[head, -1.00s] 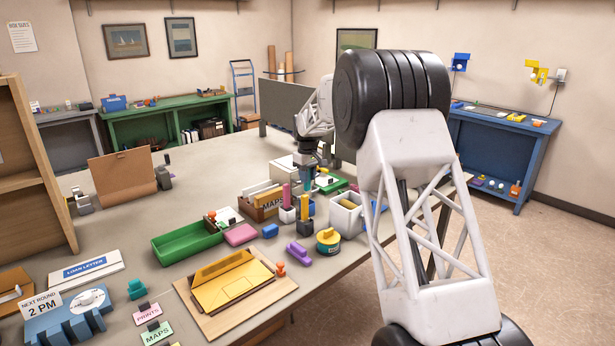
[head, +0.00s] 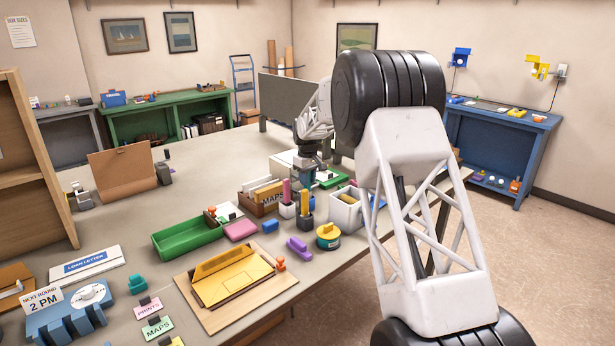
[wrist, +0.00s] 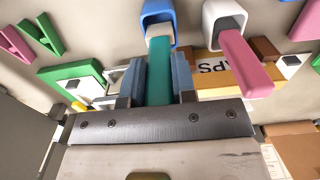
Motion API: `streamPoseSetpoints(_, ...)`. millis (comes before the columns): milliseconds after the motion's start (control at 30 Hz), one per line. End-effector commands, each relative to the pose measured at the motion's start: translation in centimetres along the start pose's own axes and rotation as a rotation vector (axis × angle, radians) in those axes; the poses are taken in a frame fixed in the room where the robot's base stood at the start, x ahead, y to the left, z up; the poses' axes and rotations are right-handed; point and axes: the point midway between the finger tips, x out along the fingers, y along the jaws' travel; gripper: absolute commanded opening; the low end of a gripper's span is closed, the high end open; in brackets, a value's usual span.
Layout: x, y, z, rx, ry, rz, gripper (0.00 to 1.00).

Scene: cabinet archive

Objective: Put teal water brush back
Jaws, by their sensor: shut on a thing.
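My gripper (wrist: 157,82) is shut on the teal water brush (wrist: 160,65), between its two blue-grey finger pads. The brush's pale end (wrist: 160,30) is at the mouth of a blue holder (wrist: 158,12) in the wrist view; I cannot tell how deep it sits. Beside it is a white holder (wrist: 222,18) with a pink brush (wrist: 240,62) in it. In the head view my gripper (head: 303,172) is behind the pink brush (head: 287,190) and a yellow brush (head: 304,203) in a dark holder. The blue holder and most of the teal brush are hidden there.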

Motion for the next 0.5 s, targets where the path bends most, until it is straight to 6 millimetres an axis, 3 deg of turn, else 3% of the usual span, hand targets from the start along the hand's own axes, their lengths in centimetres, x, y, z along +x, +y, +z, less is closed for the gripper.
streamPoseSetpoints(500, 1.6, 0.0, 0.0, 0.000, 0.000, 0.000, 0.02)
